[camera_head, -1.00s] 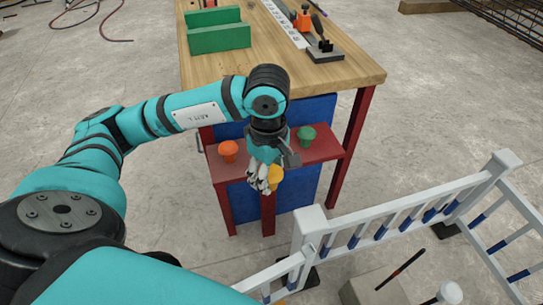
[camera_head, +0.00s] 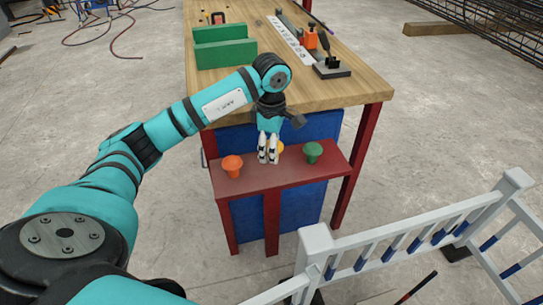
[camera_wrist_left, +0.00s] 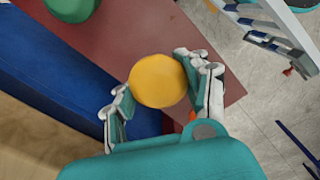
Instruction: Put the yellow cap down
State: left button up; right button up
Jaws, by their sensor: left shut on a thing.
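The yellow cap (camera_head: 281,147) is held in my left gripper (camera_head: 268,160), over the red shelf (camera_head: 272,182) on the near side of the workbench. In the left wrist view the round yellow top (camera_wrist_left: 158,81) sits between the two fingers of the gripper (camera_wrist_left: 160,92). In the head view the fingers partly hide the cap, and I cannot tell whether its bottom touches the shelf. An orange cap (camera_head: 232,166) stands on the shelf left of the gripper, and a green cap (camera_head: 313,152) stands to the right. My right gripper is not in view.
The wooden bench top (camera_head: 290,88) lies behind and above the shelf, with a green block (camera_head: 225,50) and a black clamp-like tool (camera_head: 332,67) on it. A white railing (camera_head: 410,235) stands front right. Shelf space beside the caps is bare.

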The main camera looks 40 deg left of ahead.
aim_at(271, 166)
pick_arm(q)
jog(key=shift+w+a, duration=0.2)
jog(key=shift+w, duration=0.15)
jog(key=shift+f, duration=0.15)
notch_tip(271, 166, down, 3)
jog(key=shift+f, duration=0.2)
jog(key=shift+f+b, duration=0.1)
jog(key=shift+b, duration=0.25)
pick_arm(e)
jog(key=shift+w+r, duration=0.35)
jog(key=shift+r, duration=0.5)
pick_arm(q)
jog(key=o, duration=1)
jog(key=shift+c, duration=0.2)
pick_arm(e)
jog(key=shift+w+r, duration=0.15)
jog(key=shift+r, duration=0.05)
